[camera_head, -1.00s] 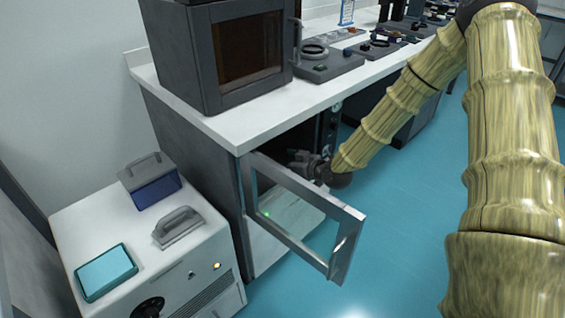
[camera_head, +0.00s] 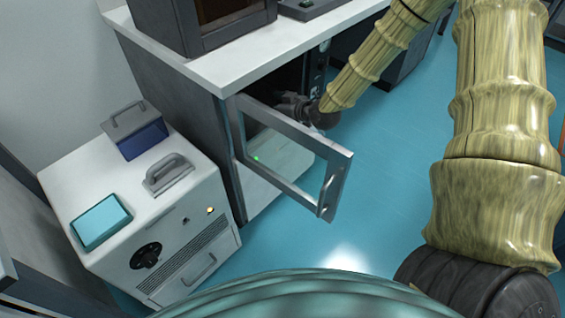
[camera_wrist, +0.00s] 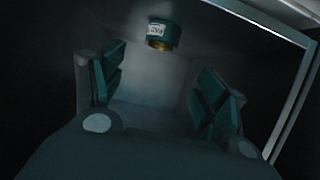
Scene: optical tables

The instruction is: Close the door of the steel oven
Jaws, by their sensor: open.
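The steel oven (camera_head: 233,165) is built in under the white bench top. Its door (camera_head: 290,180), a metal frame with a glass pane, stands wide open, swung out into the room with a handle near its free edge. My gripper (camera_head: 292,106) is at the oven's mouth, behind the door's top rail; part of it is in shadow. In the wrist view, my gripper (camera_wrist: 160,70) is open, with nothing between its fingers. A green labelled container (camera_wrist: 163,33) with a brass-coloured end shows beyond the fingers. The metal frame of the door (camera_wrist: 265,22) runs along the right side there.
A white cabinet (camera_head: 205,240) stands left of the oven, with a teal box (camera_head: 100,222), a grey handled piece (camera_head: 168,178) and a blue handled box (camera_head: 140,140) on top. A dark box-shaped appliance (camera_head: 160,25) sits on the bench. Blue floor (camera_head: 400,160) is clear right of the door.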

